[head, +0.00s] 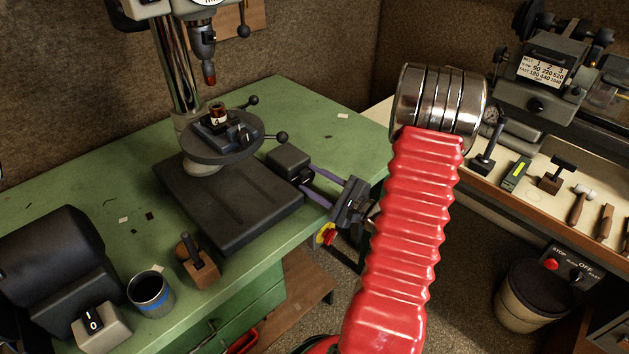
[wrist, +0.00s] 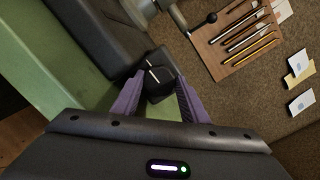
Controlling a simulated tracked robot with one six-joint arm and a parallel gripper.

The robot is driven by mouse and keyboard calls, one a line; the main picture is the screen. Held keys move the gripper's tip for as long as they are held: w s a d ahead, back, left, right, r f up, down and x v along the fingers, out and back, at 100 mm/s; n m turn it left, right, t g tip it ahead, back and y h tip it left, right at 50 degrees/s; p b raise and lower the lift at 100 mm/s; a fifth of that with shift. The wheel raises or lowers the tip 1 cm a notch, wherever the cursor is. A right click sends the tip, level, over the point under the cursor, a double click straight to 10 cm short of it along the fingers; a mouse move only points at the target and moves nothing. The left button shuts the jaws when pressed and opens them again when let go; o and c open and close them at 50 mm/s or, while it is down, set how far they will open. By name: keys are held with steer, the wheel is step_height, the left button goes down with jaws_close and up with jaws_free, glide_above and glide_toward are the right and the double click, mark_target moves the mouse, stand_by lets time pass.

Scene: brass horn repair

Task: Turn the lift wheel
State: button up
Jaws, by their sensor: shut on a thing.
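The drill press has a round table (head: 222,140) and ball-ended handles, and it stands on the green bench. A dark, blocky knob (wrist: 160,76) lies between my two purple fingers in the wrist view. In the head view my gripper (head: 306,178) reaches in from the right, its fingertips at a dark block (head: 290,160) beside the press's base plate. My gripper (wrist: 160,90) is closed on the dark knob. I see no clear wheel rim, and I cannot tell for sure that this knob is the lift wheel. Its underside is hidden.
A grey base plate (head: 230,205) lies under the press. A blue-banded cup (head: 151,293) and a small wooden-based stamp (head: 197,262) stand nearer on the green bench (head: 330,125). A lathe bench with several tools is at right. A tool panel (wrist: 235,42) shows in the wrist view.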

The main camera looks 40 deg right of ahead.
steer(key=m, duration=0.5)
steer(key=shift+f+m, duration=0.15)
steer(key=shift+m, duration=0.25)
steer(key=m+t+h, duration=0.1)
steer(key=m, duration=0.4)
steer(key=shift+m, duration=0.3)
steer(key=o, duration=0.8)
steer(key=shift+c, duration=0.2)
steer(key=shift+s, duration=0.15)
